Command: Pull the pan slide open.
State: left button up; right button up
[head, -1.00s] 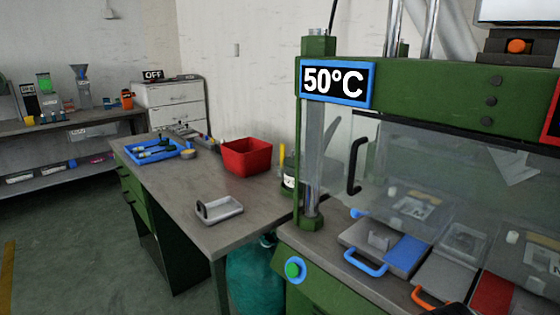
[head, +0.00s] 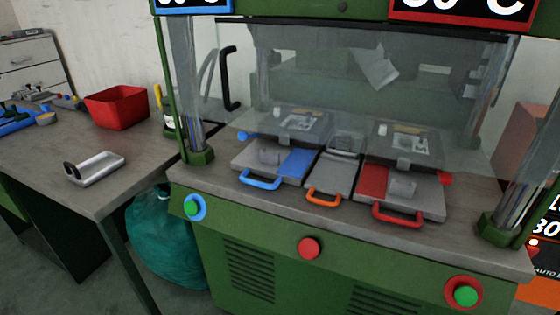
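The press bed (head: 190,172) holds three flat slides side by side behind a clear guard (head: 340,85). The left slide (head: 247,157) has a blue plate and a blue handle (head: 260,180). The narrow middle slide (head: 332,178) is grey with an orange handle (head: 322,198). The right slide (head: 425,190) has a red plate and a red handle (head: 397,216). The handles stick out toward the front edge of the bed. No label shows which one is the pan slide; the narrow middle one looks most like it. Neither gripper is in view.
Buttons sit on the front: green in a blue ring (head: 193,207), red (head: 308,248), green in a red ring (head: 465,294). The left bench (head: 110,195) holds a metal tray (head: 97,168) and a red bin (head: 118,107). A teal bag (head: 168,240) hangs below.

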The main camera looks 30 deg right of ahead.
aim_at(332, 174)
jog(key=i+j+z, duration=0.15)
jog(key=z, duration=0.7)
